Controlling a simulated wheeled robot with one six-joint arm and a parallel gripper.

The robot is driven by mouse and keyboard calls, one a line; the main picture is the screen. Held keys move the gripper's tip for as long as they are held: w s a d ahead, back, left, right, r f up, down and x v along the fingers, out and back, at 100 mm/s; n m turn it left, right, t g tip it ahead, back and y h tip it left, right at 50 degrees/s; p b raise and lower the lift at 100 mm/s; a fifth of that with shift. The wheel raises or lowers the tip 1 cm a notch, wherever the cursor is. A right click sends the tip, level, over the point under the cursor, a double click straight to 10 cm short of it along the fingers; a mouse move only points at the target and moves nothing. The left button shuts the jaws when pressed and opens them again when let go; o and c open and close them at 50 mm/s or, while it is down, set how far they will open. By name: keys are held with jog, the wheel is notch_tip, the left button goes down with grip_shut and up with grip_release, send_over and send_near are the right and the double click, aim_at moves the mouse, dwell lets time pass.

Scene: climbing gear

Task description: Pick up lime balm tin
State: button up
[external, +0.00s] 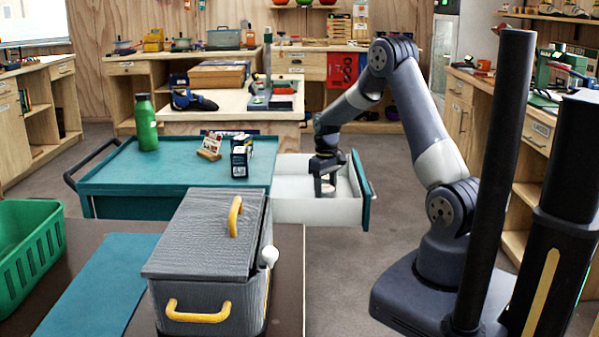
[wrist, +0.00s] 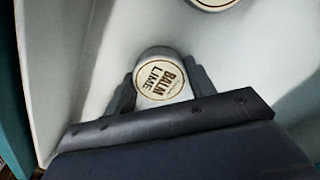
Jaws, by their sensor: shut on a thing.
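The lime balm tin (wrist: 160,77) is small, round and pale, with "BALM LIME" printed on its lid in the wrist view. My gripper (wrist: 160,92) is shut on it, one finger on each side. In the external view my gripper (external: 325,187) reaches down into the open white drawer (external: 290,208) of the teal cart. The tin is too small and hidden there to make out clearly. I cannot tell whether the tin touches the drawer floor.
A second round pale tin (wrist: 215,3) shows at the top edge of the wrist view. Drawer walls stand close around my gripper.

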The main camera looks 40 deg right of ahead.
jog(key=shift+c, duration=1)
